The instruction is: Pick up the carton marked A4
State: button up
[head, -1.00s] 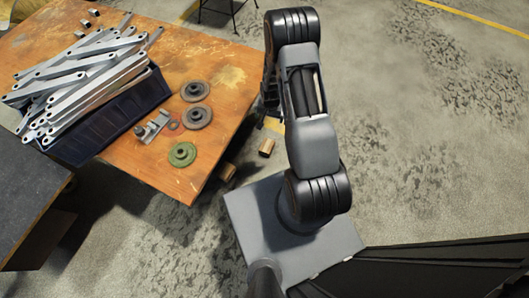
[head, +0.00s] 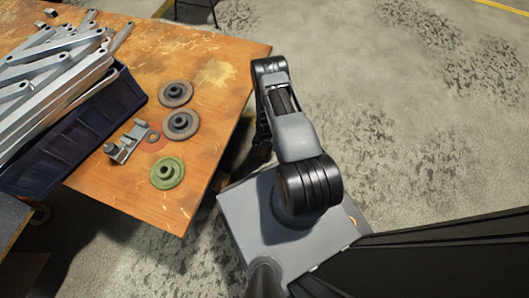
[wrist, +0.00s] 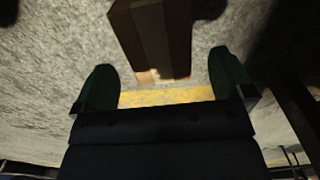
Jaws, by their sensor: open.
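In the wrist view a brown carton (wrist: 153,35) with a paler strip along it lies ahead, at the top of the picture. My gripper (wrist: 162,62) is open, its two dark fingers apart, with the carton's near end between and just beyond them. I cannot tell whether they touch it. No A4 mark can be read. In the head view my gripper is mostly hidden behind my arm.
An orange-brown worktable (head: 215,75) stands at the left. It carries a dark bin (head: 100,125) of galvanized brackets (head: 50,75), two grey discs (head: 180,124), a green disc (head: 167,172) and a small metal bracket (head: 126,142). Open concrete floor (head: 380,110) lies to the right.

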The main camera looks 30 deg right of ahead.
aim_at(265, 149)
jog(key=shift+f+b, duration=1.8)
jog(key=shift+f, duration=1.2)
jog(key=shift+r, duration=0.1)
jog(key=shift+c, duration=0.2)
jog(key=c, duration=1.1)
